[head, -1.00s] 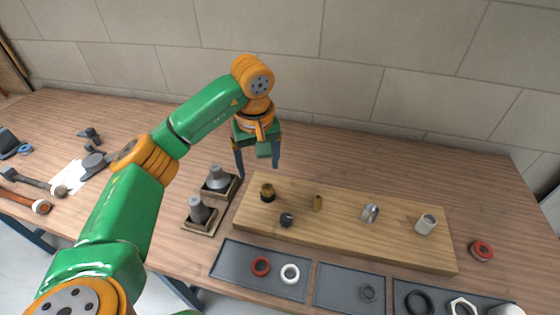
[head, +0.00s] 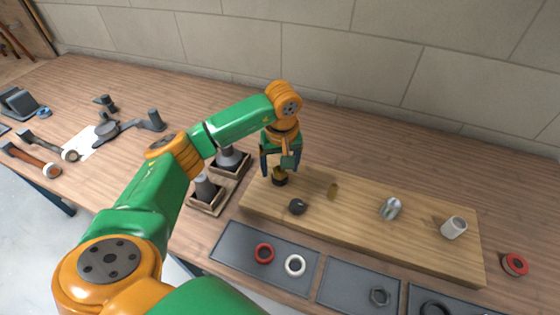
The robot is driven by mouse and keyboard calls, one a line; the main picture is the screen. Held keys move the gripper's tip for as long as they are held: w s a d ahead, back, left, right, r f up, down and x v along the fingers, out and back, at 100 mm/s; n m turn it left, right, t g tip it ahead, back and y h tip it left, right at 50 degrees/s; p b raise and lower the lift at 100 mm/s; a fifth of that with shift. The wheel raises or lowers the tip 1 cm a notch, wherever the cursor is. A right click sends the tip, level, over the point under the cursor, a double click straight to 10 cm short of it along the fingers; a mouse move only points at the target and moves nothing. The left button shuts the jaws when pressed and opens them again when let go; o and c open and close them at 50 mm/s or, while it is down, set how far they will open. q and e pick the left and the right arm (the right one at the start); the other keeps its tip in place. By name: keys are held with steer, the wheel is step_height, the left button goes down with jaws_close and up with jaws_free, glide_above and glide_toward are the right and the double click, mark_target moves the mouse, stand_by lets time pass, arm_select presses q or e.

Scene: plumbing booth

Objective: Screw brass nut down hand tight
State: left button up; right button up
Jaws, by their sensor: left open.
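The brass nut (head: 280,177) sits on a fitting near the left end of the wooden board (head: 360,222). My left gripper (head: 279,173) is open, pointing down, with its fingers on either side of the brass nut. I cannot tell whether the fingers touch it. The top of the nut is partly hidden by the gripper. My right gripper is not in view.
A dark knob (head: 297,206), a silver fitting (head: 390,208) and a white fitting (head: 454,228) stand on the board. Grey trays hold a red ring (head: 264,253), a white ring (head: 295,265) and a dark nut (head: 380,296). Cones in wooden holders (head: 206,190) stand left of the board.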

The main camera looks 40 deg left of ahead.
arm_select(q)
jaws_close()
steer(key=shift+f+m+b, duration=0.15)
steer(key=shift+m+b, duration=0.3)
steer(key=shift+m, duration=0.65)
steer(key=m, duration=0.2)
steer(key=shift+a+m, duration=0.1)
steer(key=shift+m, duration=0.3)
steer(key=m+h+b, duration=0.1)
steer(key=m, duration=0.3)
steer(key=shift+f, duration=0.1)
steer(key=m, duration=0.3)
steer(key=shift+b, duration=0.3)
steer(key=shift+o, duration=1.5)
jaws_free()
